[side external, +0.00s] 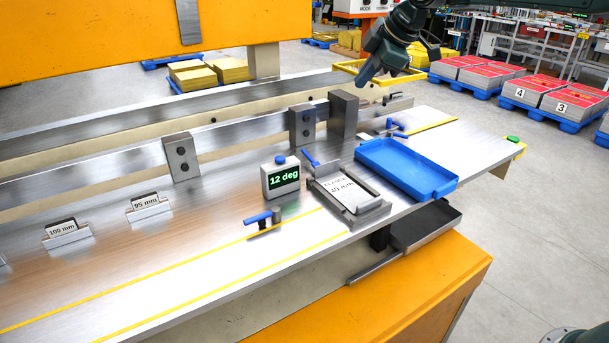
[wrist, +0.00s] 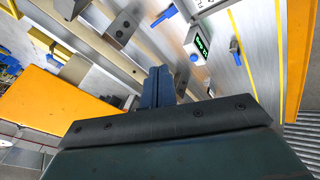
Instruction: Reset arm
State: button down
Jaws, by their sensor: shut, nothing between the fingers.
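My gripper (side external: 366,75) hangs in the air above the far edge of the steel work table (side external: 225,220), at the top of the side view, behind the tall steel block. Its fingers are together and empty. In the wrist view the closed dark fingers (wrist: 158,86) show in the middle, over the table, touching nothing. Part of my arm is cut off by the top edge of the side view.
A blue tray (side external: 440,191), a feeder plate (side external: 347,189) and a "12 deg" display box (side external: 281,178) stand on the table. Upright steel blocks (side external: 344,115) line the rear rail. A yellow frame (side external: 350,69) is close to my gripper. An orange press body (side external: 110,45) fills the upper left.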

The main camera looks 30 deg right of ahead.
jog(key=s+r+m, duration=0.3)
jog(key=s+m, duration=0.1)
jog(key=s, duration=0.8)
jog(key=s+f+m, duration=0.4)
jog(key=s, duration=0.9)
jog(key=s+d+f+m+g+h, duration=0.1)
jog(key=s+f+m, duration=0.4)
jog(key=s, duration=0.9)
jog(key=shift+s+f+h, duration=0.15)
jog(key=shift+s+h, duration=0.15)
